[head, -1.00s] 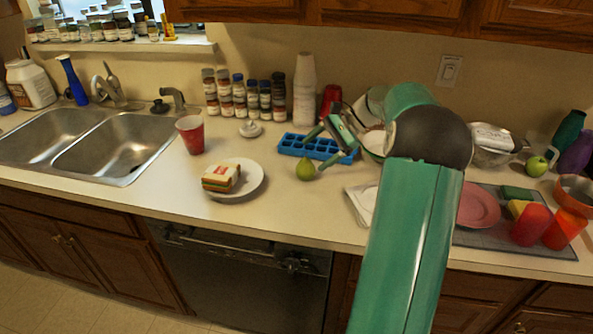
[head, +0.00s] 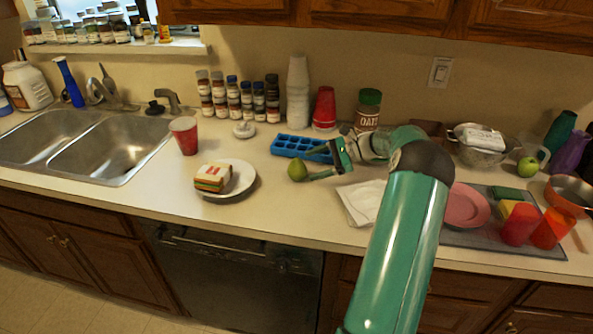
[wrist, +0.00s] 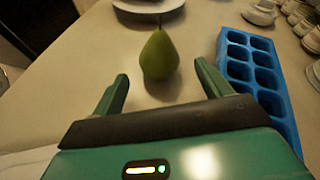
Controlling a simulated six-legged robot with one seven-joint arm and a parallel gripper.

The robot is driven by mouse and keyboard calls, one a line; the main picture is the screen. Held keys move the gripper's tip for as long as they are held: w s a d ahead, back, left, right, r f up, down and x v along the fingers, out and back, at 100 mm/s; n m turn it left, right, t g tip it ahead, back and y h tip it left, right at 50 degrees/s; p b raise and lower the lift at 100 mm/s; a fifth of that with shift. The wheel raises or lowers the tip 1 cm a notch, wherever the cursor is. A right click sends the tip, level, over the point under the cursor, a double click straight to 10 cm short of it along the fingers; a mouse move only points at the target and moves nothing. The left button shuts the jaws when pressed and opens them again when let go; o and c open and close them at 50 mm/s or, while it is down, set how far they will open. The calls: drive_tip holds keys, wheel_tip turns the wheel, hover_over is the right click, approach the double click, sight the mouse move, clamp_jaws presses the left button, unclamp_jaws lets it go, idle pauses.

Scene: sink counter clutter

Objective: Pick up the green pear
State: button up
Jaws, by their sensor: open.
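The green pear (head: 297,169) stands on the counter in front of the blue ice tray (head: 290,146) in the head view. In the wrist view the pear (wrist: 159,55) stands upright, just beyond the fingertips and roughly midway between them. My gripper (head: 309,163) is just right of the pear in the head view, low over the counter. In the wrist view my gripper (wrist: 160,83) is open and empty, its two green fingers apart. The ice tray (wrist: 232,72) lies close beside the right finger there.
A white plate (head: 243,184) with a sandwich (head: 212,177) sits left of the pear. A red cup (head: 185,135) stands near the sink. A white napkin (head: 362,203) lies under my arm's left side. Cups and jars line the wall.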

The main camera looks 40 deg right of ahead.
sight(298, 158)
drive_tip(key=shift+x, duration=3.15)
drive_tip(key=shift+a+r, duration=0.1)
drive_tip(key=shift+r, duration=0.1)
drive_tip(key=c, duration=1.1)
drive_tip(key=shift+r, duration=0.1)
drive_tip(key=shift+r, duration=0.5)
wheel_tip(298, 158, up, 2)
drive_tip(key=shift+s+r, duration=0.15)
drive_tip(key=shift+r, duration=0.05)
drive_tip(key=s+a+r, duration=0.6)
drive_tip(key=s, duration=0.1)
drive_tip(key=s+a+r, duration=0.3)
drive_tip(key=shift+s+r, duration=0.3)
